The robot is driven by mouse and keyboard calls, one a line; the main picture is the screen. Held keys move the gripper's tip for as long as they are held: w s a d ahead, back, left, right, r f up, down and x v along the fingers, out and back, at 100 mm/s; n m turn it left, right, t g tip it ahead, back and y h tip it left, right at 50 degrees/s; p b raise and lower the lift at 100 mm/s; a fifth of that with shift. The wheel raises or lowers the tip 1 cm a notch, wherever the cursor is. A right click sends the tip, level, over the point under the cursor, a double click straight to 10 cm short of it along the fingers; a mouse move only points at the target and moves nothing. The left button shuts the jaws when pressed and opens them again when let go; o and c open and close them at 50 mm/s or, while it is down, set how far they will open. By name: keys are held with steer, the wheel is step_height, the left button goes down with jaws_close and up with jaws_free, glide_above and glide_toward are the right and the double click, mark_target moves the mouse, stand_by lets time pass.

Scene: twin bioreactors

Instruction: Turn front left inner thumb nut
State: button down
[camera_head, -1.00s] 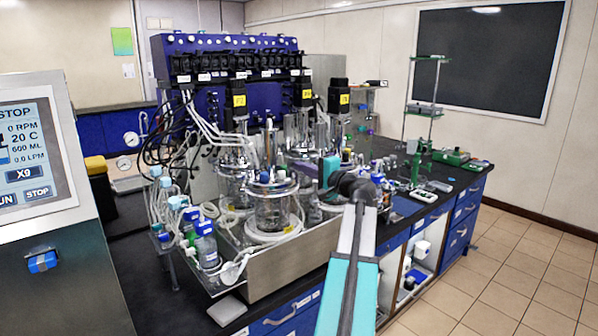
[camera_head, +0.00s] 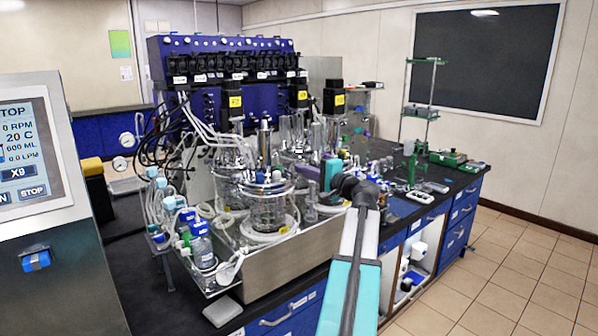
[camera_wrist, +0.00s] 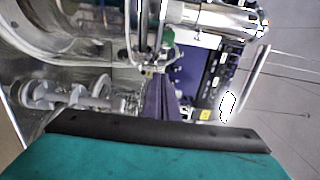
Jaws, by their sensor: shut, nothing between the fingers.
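The front glass vessel (camera_head: 270,210) stands in the metal tray with a metal lid (camera_head: 266,183) and fittings on top. I cannot pick out the front left inner thumb nut at this size. My gripper (camera_head: 322,172) is at the right of this vessel's lid, at about lid height, and looks apart from it. In the wrist view my gripper's dark purple fingers (camera_wrist: 163,88) are shut and empty.
Bottles with blue caps (camera_head: 200,240) and tubing crowd the tray's left end. Black motors with yellow labels (camera_head: 235,98) stand behind the lid. A control panel (camera_head: 30,160) is at the left. Small bottles and green stands (camera_head: 418,165) fill the bench at right. The floor at right is clear.

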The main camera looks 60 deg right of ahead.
steer(key=s+a+b, duration=0.2)
steer(key=s+a, duration=0.5)
steer(key=a, duration=0.1)
steer(key=shift+s+b, duration=0.2)
steer(key=shift+b, duration=0.15)
stand_by(0.6)
